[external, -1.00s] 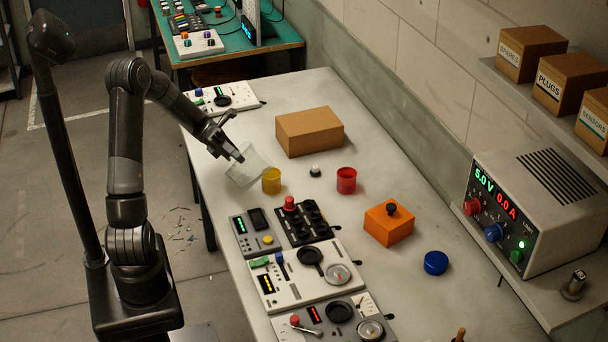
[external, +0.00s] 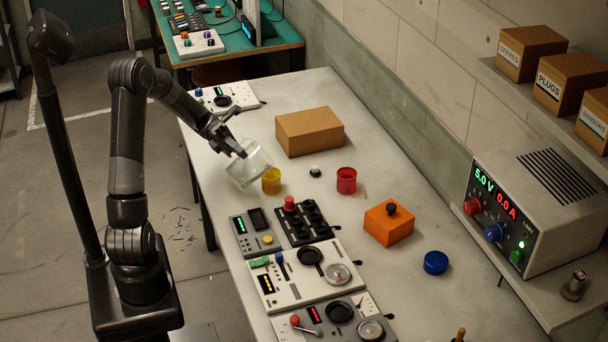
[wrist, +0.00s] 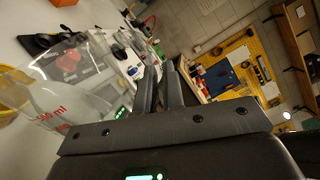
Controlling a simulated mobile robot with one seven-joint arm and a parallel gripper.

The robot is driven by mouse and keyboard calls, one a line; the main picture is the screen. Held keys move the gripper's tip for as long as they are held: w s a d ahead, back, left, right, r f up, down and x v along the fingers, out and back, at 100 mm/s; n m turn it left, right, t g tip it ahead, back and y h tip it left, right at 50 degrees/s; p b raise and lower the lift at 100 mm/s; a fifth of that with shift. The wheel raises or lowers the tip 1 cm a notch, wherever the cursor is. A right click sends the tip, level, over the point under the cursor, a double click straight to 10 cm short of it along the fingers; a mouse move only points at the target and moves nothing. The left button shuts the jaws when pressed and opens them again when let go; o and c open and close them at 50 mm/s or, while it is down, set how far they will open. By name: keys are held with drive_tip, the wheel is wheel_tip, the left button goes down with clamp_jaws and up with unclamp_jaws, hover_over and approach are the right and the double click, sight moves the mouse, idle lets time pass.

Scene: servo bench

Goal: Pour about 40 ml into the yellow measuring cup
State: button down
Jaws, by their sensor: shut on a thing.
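My gripper (external: 238,150) is shut on a clear measuring jug (external: 246,172), near the left edge of the bench. The jug is tilted, with its right side close beside and partly over the yellow measuring cup (external: 271,184). The cup stands upright on the bench; I cannot tell whether the two touch. In the wrist view, the jug (wrist: 62,88) with red ml markings is left of my gripper fingers (wrist: 168,88), and part of the yellow cup (wrist: 12,84) shows at the left edge. I cannot make out a stream or the liquid level in the cup.
A red cup (external: 346,181) and a small black-and-white button (external: 315,171) stand right of the yellow cup. A cardboard box (external: 310,132) is behind. A grey panel (external: 243,240) and a black control panel (external: 300,236) lie in front.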

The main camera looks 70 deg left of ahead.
sight(229, 172)
drive_tip(key=shift+r, duration=0.1)
drive_tip(key=shift+s+d, duration=0.15)
drive_tip(key=shift+s, duration=0.05)
drive_tip(key=shift+s+d, duration=0.1)
drive_tip(key=shift+s, duration=0.1)
drive_tip(key=shift+w+r+n, duration=0.3)
drive_tip(key=shift+r+n, duration=0.05)
drive_tip(key=shift+n, duration=0.15)
idle(1.9)
drive_tip(key=shift+s+d+f+m, duration=0.25)
drive_tip(key=shift+s+f+m, duration=0.75)
drive_tip(key=shift+m, duration=0.1)
drive_tip(key=shift+s+d+f+m, duration=0.2)
drive_tip(key=shift+s+m, duration=0.15)
drive_tip(key=shift+m, duration=0.2)
drive_tip(key=shift+s+d+f+m, duration=0.1)
drive_tip(key=shift+s+f+m, duration=0.15)
drive_tip(key=shift+m, duration=0.3)
drive_tip(key=shift+s+f+m, duration=0.25)
drive_tip(key=shift+f+m, duration=0.05)
drive_tip(key=shift+m, duration=0.3)
drive_tip(key=shift+f, duration=0.1)
